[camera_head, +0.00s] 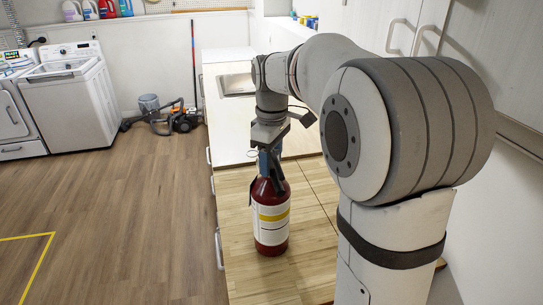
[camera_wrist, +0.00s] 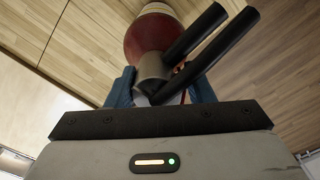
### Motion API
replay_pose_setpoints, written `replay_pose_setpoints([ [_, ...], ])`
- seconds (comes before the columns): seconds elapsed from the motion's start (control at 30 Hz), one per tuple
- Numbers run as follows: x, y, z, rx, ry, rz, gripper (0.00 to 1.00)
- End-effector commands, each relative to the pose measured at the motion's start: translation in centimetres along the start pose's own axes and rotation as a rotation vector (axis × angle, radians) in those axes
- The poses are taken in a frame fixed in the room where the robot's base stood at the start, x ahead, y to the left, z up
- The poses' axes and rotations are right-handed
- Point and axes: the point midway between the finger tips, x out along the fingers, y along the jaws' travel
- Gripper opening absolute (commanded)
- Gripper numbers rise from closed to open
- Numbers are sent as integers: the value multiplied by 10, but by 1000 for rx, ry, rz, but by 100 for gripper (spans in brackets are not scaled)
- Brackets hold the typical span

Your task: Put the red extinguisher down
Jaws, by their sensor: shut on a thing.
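The red extinguisher (camera_head: 271,222) with a white and yellow label is upright at the wooden countertop (camera_head: 240,275), near its left edge. Its base appears to be at the wood surface, though I cannot tell for sure whether it touches. My gripper (camera_head: 268,155) is above it, shut on its top. In the wrist view, the extinguisher's red body (camera_wrist: 150,38) and dark handle levers (camera_wrist: 200,40) show beyond my gripper (camera_wrist: 160,92), whose blue fingers are on both sides of the grey valve. The fingertips are partly hidden.
A white counter section with a sink (camera_head: 236,84) lies behind the wooden part. White cabinets stand along the right wall. A washing machine (camera_head: 68,95) and a vacuum cleaner (camera_head: 150,112) are at the back left. The wood floor at left is open, with a yellow line (camera_head: 45,262).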

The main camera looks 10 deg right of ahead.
Motion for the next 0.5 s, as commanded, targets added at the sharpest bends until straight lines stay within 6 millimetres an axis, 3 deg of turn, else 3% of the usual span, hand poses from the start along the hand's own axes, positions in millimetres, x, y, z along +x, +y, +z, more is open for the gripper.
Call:
replay_pose_setpoints([
  [0.1, -2, 1, -1, 0, 6, 7, 0],
  [0.13, 1, 0, 0, 0, 0, 0, 49],
  [0.37, 1, 0, 0, -1, 0, 0, 68],
  [0.5, 1, 0, 0, -1, 0, 0, 70],
])
